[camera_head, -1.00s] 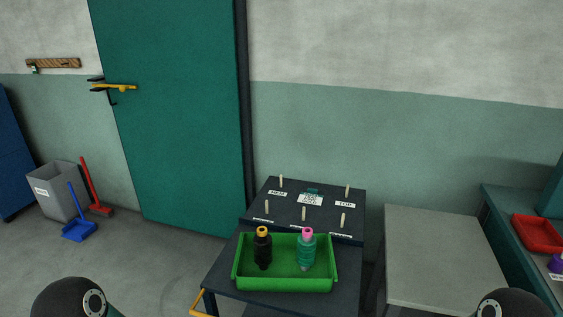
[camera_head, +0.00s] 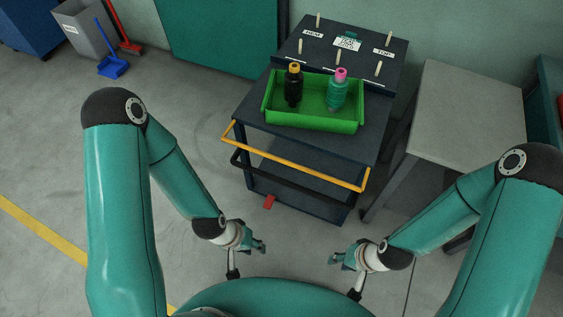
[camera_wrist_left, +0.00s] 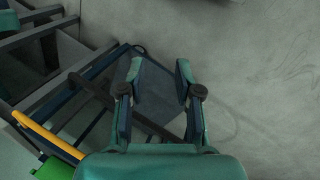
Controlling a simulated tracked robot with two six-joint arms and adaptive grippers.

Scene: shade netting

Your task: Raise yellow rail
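The yellow rail (camera_head: 291,155) runs across the front of a dark blue cart (camera_head: 377,134) in the head view. It also shows at the lower left of the left wrist view (camera_wrist_left: 46,134). A black bar (camera_head: 290,182) lies below it. My left gripper (camera_head: 262,247) is in front of the cart, below and apart from the rail. In the left wrist view its two fingers (camera_wrist_left: 157,72) stand apart with nothing between them. My right gripper (camera_head: 334,259) is to the right, also apart from the rail; its fingers are too small to judge.
A green tray (camera_head: 312,122) on the cart holds a black bottle (camera_head: 293,88) and a teal bottle (camera_head: 338,92). A red tab (camera_head: 269,202) shows low on the cart. A grey table (camera_head: 468,105) stands at right.

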